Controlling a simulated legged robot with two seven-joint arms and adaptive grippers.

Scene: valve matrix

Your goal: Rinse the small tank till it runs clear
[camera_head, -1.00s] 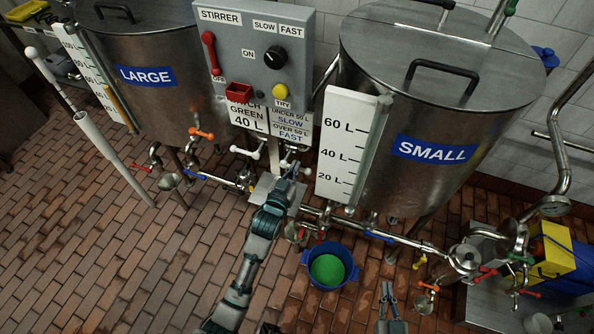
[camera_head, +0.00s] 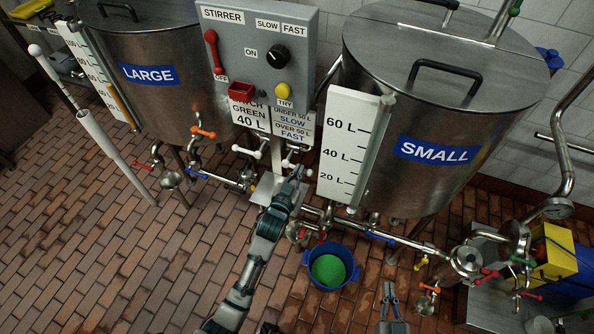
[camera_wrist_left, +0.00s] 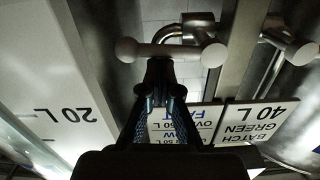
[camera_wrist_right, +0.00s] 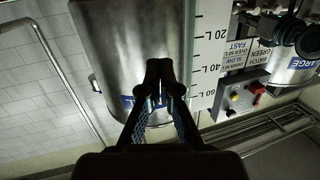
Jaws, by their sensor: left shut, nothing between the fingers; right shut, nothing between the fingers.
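The small tank (camera_head: 430,120) is a steel drum with a blue SMALL label and a closed lid at right. Its scale board (camera_head: 338,155) shows 20, 40 and 60 L; the sight tube (camera_head: 376,150) looks pale, its level unclear. My left gripper (camera_head: 294,176) is shut and empty by the white-handled valve (camera_head: 291,161) between the tanks. In the left wrist view its fingertips are at or just below the white T-handle (camera_wrist_left: 172,51); contact is unclear. My right gripper (camera_head: 389,290) is shut and empty, low in front of the small tank. A blue bucket (camera_head: 308,264) holds green liquid (camera_head: 328,270).
The large tank (camera_head: 150,90) stands left. The stirrer box (camera_head: 256,45) has a red lever, black knob and yellow button. Pipes with a blue-handled valve (camera_head: 381,238) run below the small tank to a pump (camera_head: 466,261). Brick floor is open at left.

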